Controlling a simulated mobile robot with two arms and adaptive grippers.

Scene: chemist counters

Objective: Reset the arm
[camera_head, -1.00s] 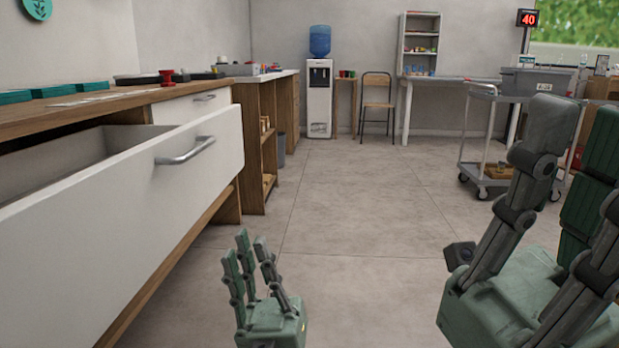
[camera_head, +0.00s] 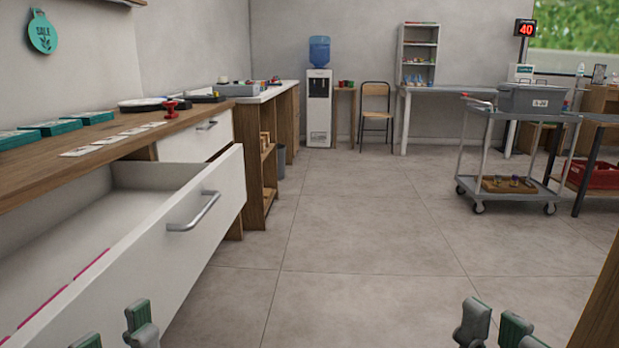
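My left gripper (camera_head: 114,330) shows only its green and grey fingertips at the bottom left, in front of the open drawer's face. The tips stand apart with nothing seen between them. My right gripper (camera_head: 495,325) shows only its fingertips at the bottom right, above the floor. These tips are also apart, with nothing seen in them. The palms and both arms are below the picture's edge.
A white drawer (camera_head: 185,250) stands open at left under the wooden counter (camera_head: 40,172). A grey cart (camera_head: 478,160) with a grey bin (camera_head: 532,99) stands at right. A wooden edge (camera_head: 602,300) is at the lower right. The middle floor is clear.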

